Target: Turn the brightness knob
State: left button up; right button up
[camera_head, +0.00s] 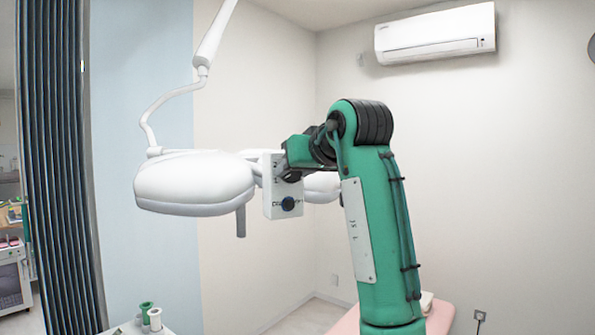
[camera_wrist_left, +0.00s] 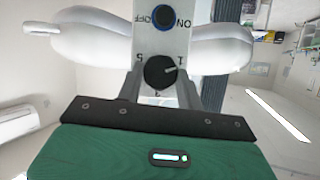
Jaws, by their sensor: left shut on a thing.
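The lamp's white control box (camera_head: 270,205) hangs between the white lamp heads. In the left wrist view the box (camera_wrist_left: 182,40) appears upside down, with a blue ON/OFF knob (camera_wrist_left: 162,17) and a black numbered brightness knob (camera_wrist_left: 158,73). The black knob's white pointer line aims near the "1". My left gripper (camera_head: 289,172) reaches the upper part of the box in the head view and hides the black knob there. In the wrist view its two grey fingers (camera_wrist_left: 160,86) are shut on the black knob, one on each side. The blue knob (camera_head: 288,204) is below it, untouched.
The large white lamp head (camera_head: 195,185) hangs left of the box on a thin jointed arm (camera_head: 150,115). A pink bed (camera_head: 438,318) is at the lower right. A dark curtain (camera_head: 60,160) is at the left. An air conditioner (camera_head: 435,33) is high on the wall.

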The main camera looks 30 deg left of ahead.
pick_arm(q)
jog(key=shift+n, duration=0.3)
dwell(0.5)
jog(key=o, duration=1)
jog(key=b+v, duration=0.4)
jog(key=v, duration=1)
jog(key=shift+a, duration=0.2)
